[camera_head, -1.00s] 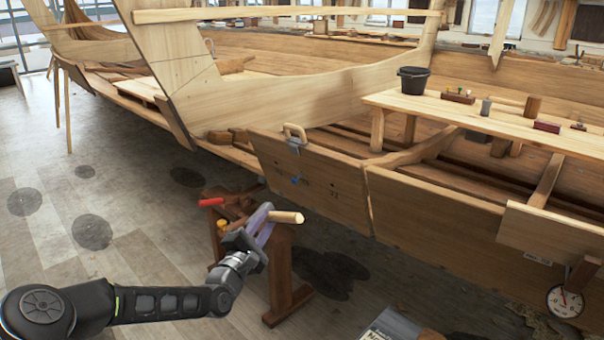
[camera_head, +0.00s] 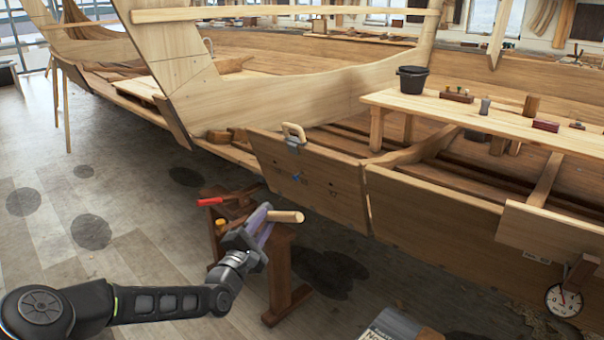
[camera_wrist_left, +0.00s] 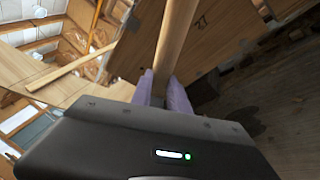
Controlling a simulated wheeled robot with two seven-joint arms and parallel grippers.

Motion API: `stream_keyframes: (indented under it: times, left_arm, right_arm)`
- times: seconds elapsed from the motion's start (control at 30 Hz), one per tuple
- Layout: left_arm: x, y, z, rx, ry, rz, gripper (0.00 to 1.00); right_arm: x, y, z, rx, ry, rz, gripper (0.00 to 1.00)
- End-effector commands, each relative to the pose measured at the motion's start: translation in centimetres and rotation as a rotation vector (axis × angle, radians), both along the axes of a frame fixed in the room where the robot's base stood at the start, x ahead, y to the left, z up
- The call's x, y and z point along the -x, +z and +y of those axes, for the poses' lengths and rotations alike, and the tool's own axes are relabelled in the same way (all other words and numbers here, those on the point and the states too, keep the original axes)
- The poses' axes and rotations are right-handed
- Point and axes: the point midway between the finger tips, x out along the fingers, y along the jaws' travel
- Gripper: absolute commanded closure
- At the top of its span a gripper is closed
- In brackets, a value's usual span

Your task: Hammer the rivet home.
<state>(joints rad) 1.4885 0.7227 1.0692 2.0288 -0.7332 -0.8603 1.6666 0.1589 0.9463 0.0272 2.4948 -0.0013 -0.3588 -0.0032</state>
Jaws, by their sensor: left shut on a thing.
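My left gripper (camera_head: 258,224) is shut on a pale round wooden handle (camera_head: 287,217), which I take to be the hammer's. In the left wrist view the handle (camera_wrist_left: 177,35) runs up from between the purple fingers (camera_wrist_left: 160,92); no hammer head shows in either view. The gripper is in front of the hull plank (camera_head: 330,190), over the wooden stand, and apart from the plank. A small blue spot (camera_head: 295,178) shows on the plank, below a clamp (camera_head: 294,138) on its top edge. I cannot tell whether the spot is the rivet. My right gripper is out of view.
The wooden stand (camera_head: 283,270) holds a red-handled tool (camera_head: 211,201) and a yellow item (camera_head: 221,224). A bench (camera_head: 470,112) inside the hull carries a black bucket (camera_head: 412,79) and small tools. A round dial (camera_head: 564,300) hangs at the lower right. The floor at left is open.

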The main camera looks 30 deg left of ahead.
Motion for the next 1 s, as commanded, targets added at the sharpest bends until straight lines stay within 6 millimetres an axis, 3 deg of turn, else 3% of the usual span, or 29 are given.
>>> stream_keyframes:
  times: [1.0]
  left_arm:
    - [-0.25,0.43,-0.23,-0.003,0.0,-0.006,1.0]
  right_arm:
    - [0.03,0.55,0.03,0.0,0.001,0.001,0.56]
